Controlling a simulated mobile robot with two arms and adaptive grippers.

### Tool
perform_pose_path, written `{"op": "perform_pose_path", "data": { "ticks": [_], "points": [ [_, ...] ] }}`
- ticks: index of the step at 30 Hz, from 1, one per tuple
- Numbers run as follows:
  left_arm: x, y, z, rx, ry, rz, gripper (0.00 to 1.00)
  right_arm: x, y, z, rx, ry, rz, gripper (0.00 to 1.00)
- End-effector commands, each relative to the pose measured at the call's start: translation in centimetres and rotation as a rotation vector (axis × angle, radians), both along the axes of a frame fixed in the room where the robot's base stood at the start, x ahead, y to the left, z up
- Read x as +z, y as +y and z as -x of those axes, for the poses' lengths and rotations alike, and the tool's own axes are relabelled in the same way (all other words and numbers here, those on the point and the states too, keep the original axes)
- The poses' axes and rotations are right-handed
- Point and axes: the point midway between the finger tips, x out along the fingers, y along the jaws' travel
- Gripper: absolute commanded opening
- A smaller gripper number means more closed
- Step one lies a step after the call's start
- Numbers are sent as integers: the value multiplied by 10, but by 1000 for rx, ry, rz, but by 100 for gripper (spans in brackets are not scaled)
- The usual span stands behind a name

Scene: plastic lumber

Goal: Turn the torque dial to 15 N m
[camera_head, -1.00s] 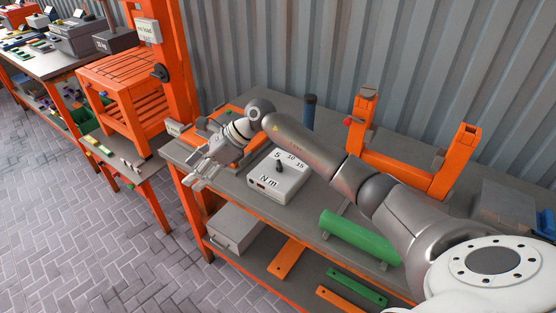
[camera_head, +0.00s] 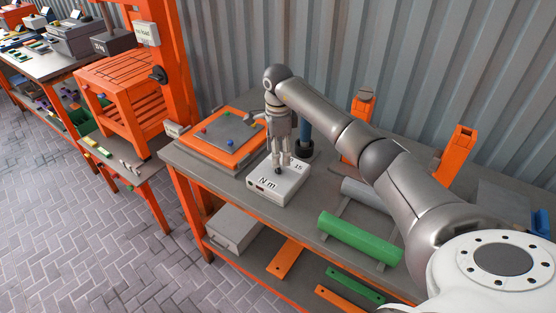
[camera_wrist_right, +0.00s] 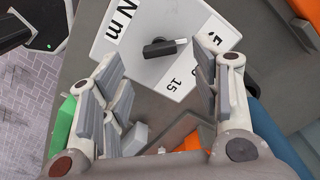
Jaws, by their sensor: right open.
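The torque box (camera_head: 286,189) is a white box marked "N m" on the grey bench, also in the right wrist view (camera_wrist_right: 112,48). Its black dial knob (camera_wrist_right: 159,48) has a white pointer mark toward the "5" side. The "15" label (camera_wrist_right: 175,83) shows below and right of the knob; a finger hides the "10". My right gripper (camera_head: 280,166) points down over the box, its fingertips close above the top. In the wrist view the right gripper (camera_wrist_right: 155,58) is open, the knob between its spread fingertips without visible contact. My left gripper is not in view.
An orange-framed board (camera_head: 220,138) with coloured knobs lies left of the box. A dark blue post (camera_head: 305,129) stands just behind it. A green cylinder (camera_head: 358,238) and a grey one (camera_head: 366,194) lie to the right. An orange stand (camera_head: 458,152) is at the back.

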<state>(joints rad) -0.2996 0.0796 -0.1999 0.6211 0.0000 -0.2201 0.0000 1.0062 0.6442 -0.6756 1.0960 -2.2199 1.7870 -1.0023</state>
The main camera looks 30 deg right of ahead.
Motion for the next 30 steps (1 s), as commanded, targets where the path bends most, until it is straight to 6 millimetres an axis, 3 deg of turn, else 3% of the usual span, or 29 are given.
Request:
{"op": "perform_pose_path", "data": {
  "ticks": [9, 20, 30],
  "points": [
    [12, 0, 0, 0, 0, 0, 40, -42, 1, 0, 1, -1, -2, 57],
    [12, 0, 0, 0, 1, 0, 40, -47, 0, -1, 1, -3, -1, 56],
    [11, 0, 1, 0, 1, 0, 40, -46, 1, -1, 1, -3, -1, 12]
  ]
}}
